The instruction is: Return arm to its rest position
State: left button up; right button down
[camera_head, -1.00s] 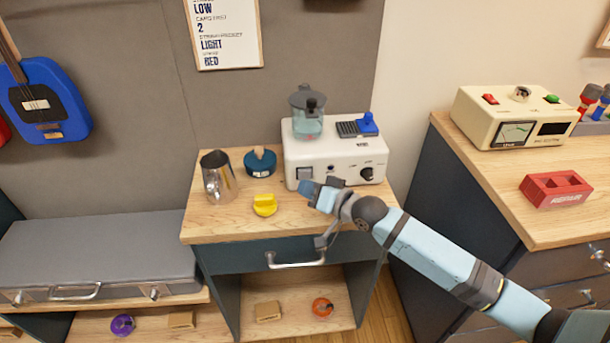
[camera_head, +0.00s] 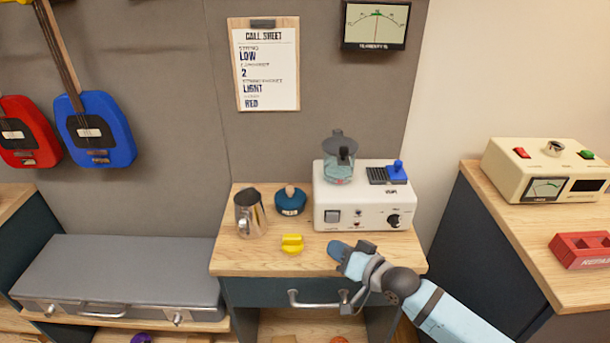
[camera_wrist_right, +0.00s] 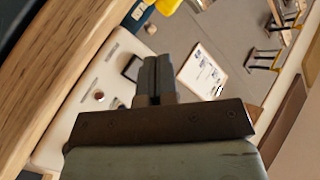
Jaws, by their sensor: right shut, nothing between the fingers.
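My right arm (camera_head: 450,312) comes in from the lower right of the head view. Its gripper (camera_head: 338,250) is at the front right of the small wooden bench top (camera_head: 235,262), in front of the white machine (camera_head: 340,216). In the right wrist view the fingers (camera_wrist_right: 155,75) are together with nothing between them. My left gripper is not in view.
On the bench stand a metal jug (camera_head: 250,214), a blue round item (camera_head: 290,203) and a yellow piece (camera_head: 291,244). A drawer handle (camera_head: 318,300) is below. A cream meter box (camera_head: 548,172) and red block (camera_head: 583,250) are on the right counter. A grey case (camera_head: 120,270) lies left.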

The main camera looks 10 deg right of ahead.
jog(key=s+a+f+n+g+h, duration=0.1)
jog(key=s+f+n+g+h, duration=0.15)
jog(key=s+f, duration=0.65)
jog(key=s+a+f+n+g+h, duration=0.1)
jog(key=s+f+h, duration=0.3)
jog(key=s, duration=1)
pick_arm(q)
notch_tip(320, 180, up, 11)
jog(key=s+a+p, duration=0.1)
jog(key=p, duration=1.6)
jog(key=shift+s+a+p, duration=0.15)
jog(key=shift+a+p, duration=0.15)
jog(key=shift+p, duration=0.1)
pick_arm(e)
notch_tip(320, 180, up, 13)
jog(key=d+y, duration=0.1)
jog(key=shift+s+d+r, duration=0.15)
jog(key=shift+s+d, duration=0.25)
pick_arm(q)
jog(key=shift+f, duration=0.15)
pick_arm(e)
jog(key=shift+n+t, duration=0.25)
